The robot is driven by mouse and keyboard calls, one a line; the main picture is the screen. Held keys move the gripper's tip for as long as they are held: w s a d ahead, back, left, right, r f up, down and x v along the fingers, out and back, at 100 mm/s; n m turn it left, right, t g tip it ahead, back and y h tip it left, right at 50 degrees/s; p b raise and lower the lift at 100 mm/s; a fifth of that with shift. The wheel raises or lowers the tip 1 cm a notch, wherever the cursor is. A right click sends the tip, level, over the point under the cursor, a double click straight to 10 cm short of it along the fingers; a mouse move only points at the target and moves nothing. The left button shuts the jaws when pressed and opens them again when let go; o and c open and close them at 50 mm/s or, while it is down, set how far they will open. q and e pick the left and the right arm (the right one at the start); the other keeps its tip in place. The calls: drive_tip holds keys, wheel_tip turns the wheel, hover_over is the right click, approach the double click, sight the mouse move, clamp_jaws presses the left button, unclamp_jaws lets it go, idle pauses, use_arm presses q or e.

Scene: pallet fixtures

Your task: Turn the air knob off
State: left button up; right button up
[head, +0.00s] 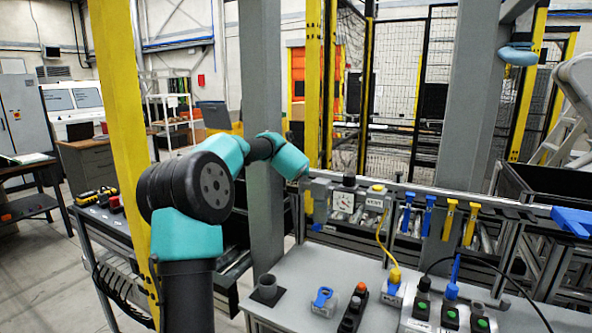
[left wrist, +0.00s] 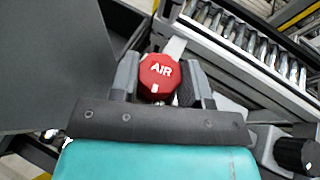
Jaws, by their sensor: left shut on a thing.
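The red air knob (left wrist: 160,76), lettered AIR in white, sits between the fingers of my left gripper (left wrist: 160,68) in the left wrist view. My left gripper is shut on the knob, one dark finger on each side. A short white mark on the knob faces the gripper's palm. A pale strip shows just behind the knob. In the head view my left arm reaches in from the left to the grey post. I cannot make out the knob or the fingers there. My right gripper is not in view.
A grey post (head: 262,120) stands close to my left arm, and a yellow post (head: 123,120) is left of it. A roller rack (left wrist: 250,45) lies beyond the knob.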

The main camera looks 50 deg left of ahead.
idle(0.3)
use_arm(q)
drive_tip(key=o, duration=0.9)
drive_tip(key=shift+o, duration=0.2)
drive_tip(key=v, duration=1.7)
drive_tip(key=shift+s, duration=0.15)
drive_tip(key=shift+d, duration=0.1)
